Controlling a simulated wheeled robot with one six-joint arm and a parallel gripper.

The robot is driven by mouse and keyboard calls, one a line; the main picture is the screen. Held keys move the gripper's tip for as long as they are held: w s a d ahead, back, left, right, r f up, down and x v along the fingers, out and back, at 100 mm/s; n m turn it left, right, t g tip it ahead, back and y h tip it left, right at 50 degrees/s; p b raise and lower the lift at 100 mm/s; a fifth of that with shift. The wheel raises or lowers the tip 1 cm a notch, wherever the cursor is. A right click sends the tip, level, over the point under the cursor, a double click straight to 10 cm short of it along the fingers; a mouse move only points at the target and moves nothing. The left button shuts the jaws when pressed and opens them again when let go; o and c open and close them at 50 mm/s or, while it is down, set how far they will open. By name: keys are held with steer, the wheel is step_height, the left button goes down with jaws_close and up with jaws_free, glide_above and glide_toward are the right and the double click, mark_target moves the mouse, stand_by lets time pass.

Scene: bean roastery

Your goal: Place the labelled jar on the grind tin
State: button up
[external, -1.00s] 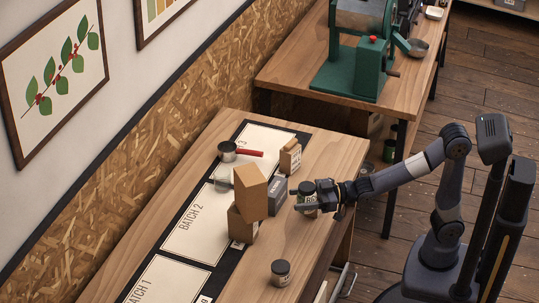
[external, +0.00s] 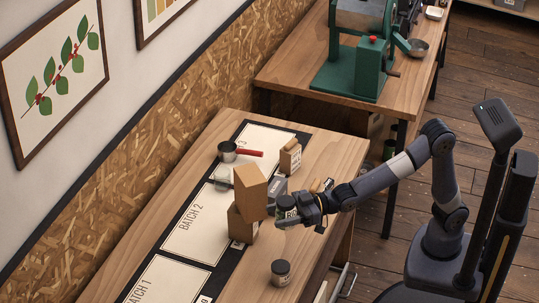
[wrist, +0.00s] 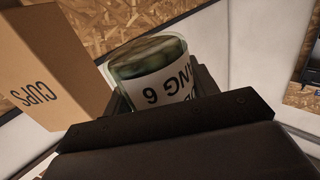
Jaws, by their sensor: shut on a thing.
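Contact between jar and tin cannot be told.
A cardboard box (external: 249,192) sits skewed on a lower box (external: 240,225), close left of the jar. A small carton (external: 290,158) and a red-handled pan (external: 228,152) stand behind. Another dark-lidded jar (external: 281,272) stands in front. The bench (external: 247,278) is clear around it.

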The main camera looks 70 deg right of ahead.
steer(key=shift+n+g+y, duration=0.3)
steer(key=shift+y, duration=0.1)
steer(key=a+f, duration=0.4)
steer(key=s+a+f+p, duration=0.1)
steer(key=a+f, duration=0.1)
steer(key=shift+s+a, duration=0.1)
steer(key=shift+a, duration=0.2)
glide_above(276, 268)
steer(key=shift+f, duration=2.35)
steer(key=shift+f+b, duration=0.2)
steer(key=shift+b, duration=0.1)
steer(key=o, duration=1.1)
steer(key=shift+r, duration=0.15)
